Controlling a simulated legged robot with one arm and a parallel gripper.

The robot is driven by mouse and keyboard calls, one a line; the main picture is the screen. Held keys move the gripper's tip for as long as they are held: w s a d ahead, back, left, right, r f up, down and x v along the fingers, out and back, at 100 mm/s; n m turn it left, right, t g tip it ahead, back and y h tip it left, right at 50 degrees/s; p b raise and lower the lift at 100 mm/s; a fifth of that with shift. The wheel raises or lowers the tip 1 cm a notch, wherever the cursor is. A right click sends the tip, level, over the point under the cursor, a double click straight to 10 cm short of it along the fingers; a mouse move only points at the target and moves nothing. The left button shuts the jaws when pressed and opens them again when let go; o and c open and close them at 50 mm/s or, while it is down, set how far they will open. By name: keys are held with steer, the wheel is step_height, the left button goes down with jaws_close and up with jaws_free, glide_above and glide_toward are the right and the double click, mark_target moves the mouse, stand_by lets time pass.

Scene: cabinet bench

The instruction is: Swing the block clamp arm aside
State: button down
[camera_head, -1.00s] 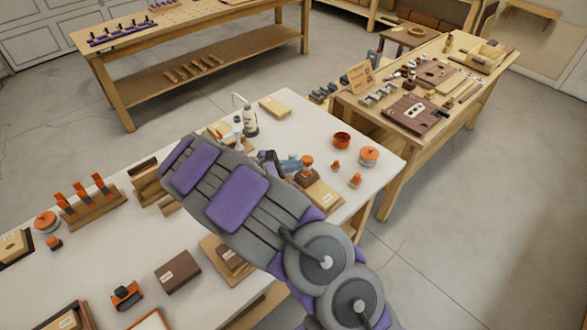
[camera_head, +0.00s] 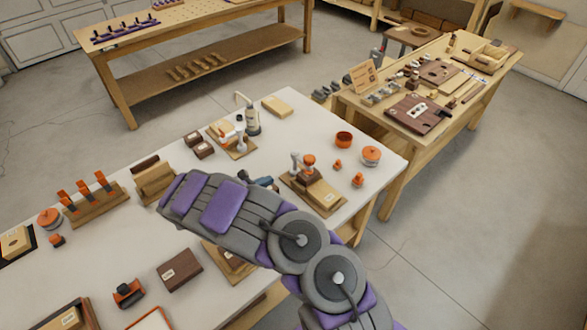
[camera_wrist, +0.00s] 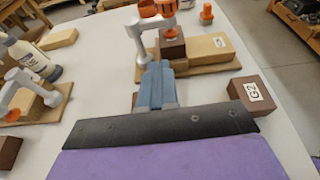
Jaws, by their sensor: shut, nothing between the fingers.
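A clamp with a pale grey arm (camera_wrist: 152,24) and orange knobs stands on a wooden base (camera_head: 296,184). Its orange tip sits over a dark brown block (camera_wrist: 172,46), beside a tan labelled block (camera_wrist: 210,47). In the head view the orange knob (camera_head: 308,160) shows above the brown block, with the grey post to its left. My gripper (camera_wrist: 156,84) is shut and empty. Its blue-grey fingers point toward the clamp base from the near side, with the post just beyond the tips. I cannot tell whether they touch anything. In the head view my gripper (camera_head: 265,183) is partly hidden by my arm.
A second clamp (camera_head: 238,134) with a white bottle (camera_head: 252,120) behind it stands to the left. A brown block marked G2 (camera_wrist: 250,95) lies to the right of my fingers. Orange round pieces (camera_head: 370,155) sit near the right edge of the white table (camera_head: 200,184).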

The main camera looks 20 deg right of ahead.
steer(key=b, duration=0.3)
glide_toward(303, 164)
steer(key=f+x, duration=0.1)
steer(key=x, duration=0.4)
steer(key=shift+w+d, duration=0.25)
steer(key=shift+d, duration=0.45)
steer(key=shift+a+r+n, duration=0.2)
steer(key=shift+n, duration=0.1)
